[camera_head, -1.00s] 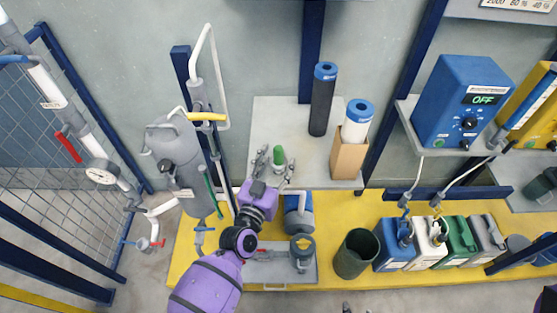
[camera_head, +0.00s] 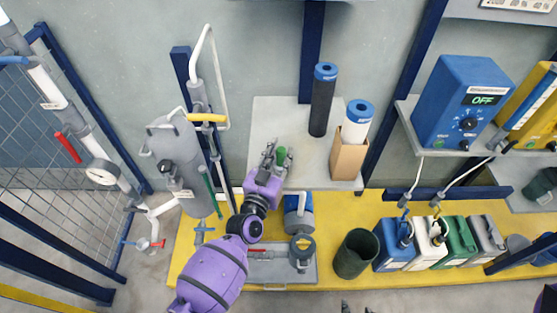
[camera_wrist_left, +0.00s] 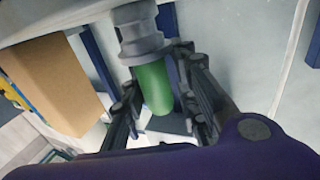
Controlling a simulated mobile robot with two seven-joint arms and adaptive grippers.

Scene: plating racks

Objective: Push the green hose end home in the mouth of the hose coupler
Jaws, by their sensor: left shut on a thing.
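The green hose end (camera_head: 282,154) stands at the front of the grey back shelf in the head view. My left gripper (camera_head: 275,155) is shut on it. In the wrist view the green hose end (camera_wrist_left: 154,88) lies between the dark fingers of my left gripper (camera_wrist_left: 160,100). A grey stepped collar, which looks like the hose coupler (camera_wrist_left: 142,38), sits right at its upper end. How deep the green end sits in the mouth cannot be told. In the head view the coupler is hidden or too small to make out. Two small dark tips at the bottom edge may be my right gripper (camera_head: 356,308).
A cardboard box (camera_head: 347,160) with a white roll and a dark cylinder (camera_head: 321,105) stand right of the gripper. A blue-grey cylinder (camera_head: 298,213) lies below it. A grey tank (camera_head: 182,165) stands left. A dark green bin (camera_head: 356,255) is on the yellow bench.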

